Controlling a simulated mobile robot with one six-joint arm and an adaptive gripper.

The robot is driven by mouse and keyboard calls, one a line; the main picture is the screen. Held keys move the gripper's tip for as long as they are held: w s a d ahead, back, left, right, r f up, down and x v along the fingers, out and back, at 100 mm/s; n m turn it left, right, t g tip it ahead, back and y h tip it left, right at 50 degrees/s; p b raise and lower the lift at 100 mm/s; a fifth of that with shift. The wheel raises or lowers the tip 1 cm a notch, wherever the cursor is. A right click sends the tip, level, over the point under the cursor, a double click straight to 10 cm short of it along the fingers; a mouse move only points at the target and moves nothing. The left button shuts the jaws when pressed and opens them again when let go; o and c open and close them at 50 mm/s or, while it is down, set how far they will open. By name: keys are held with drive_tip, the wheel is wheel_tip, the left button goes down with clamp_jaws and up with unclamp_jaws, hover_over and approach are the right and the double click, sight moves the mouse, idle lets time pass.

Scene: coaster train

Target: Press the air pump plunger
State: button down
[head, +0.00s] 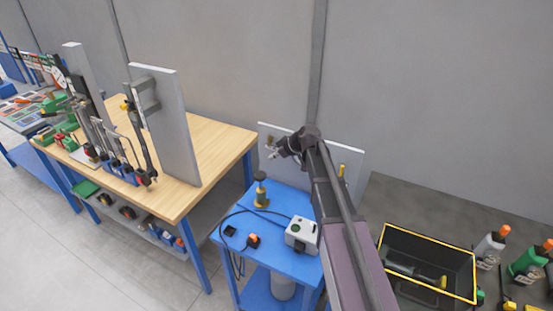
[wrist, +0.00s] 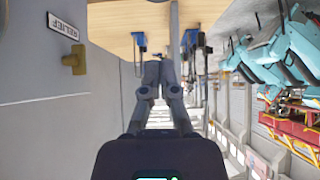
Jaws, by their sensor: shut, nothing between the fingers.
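A small pump-like device with a dark round top and a brass-yellow body (head: 261,195) stands upright on the blue cart (head: 280,262) in the head view; I take it for the air pump with its plunger. My gripper (head: 271,154) is above and slightly beyond it, in front of the white panel (head: 352,157), and apart from the pump. In the wrist view my gripper (wrist: 160,64) has its fingers together, empty. The pump cannot be made out in the wrist view.
A grey box (head: 302,234) and an orange switch (head: 253,240) with a black cable lie on the cart. A brass valve (wrist: 75,60) beside a RELIEF label (wrist: 67,27) shows upside down. A wooden bench (head: 205,150) stands left; a yellow-rimmed black crate (head: 430,238) is right.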

drive_tip(key=b, duration=0.4)
hover_over(258, 173)
drive_tip(key=s+d, duration=0.1)
drive_tip(key=d, duration=0.1)
wheel_tip(258, 173, down, 5)
drive_tip(key=shift+s+r, duration=0.1)
drive_tip(key=shift+f+b, duration=0.4)
drive_tip(key=shift+b, duration=0.1)
drive_tip(key=shift+f+b, duration=1.6)
wheel_tip(258, 173, down, 6)
drive_tip(key=b, duration=0.5)
drive_tip(key=shift+s+r+b, duration=0.1)
drive_tip(key=shift+r+b, duration=0.05)
drive_tip(key=shift+b, duration=0.2)
drive_tip(key=shift+r, duration=0.15)
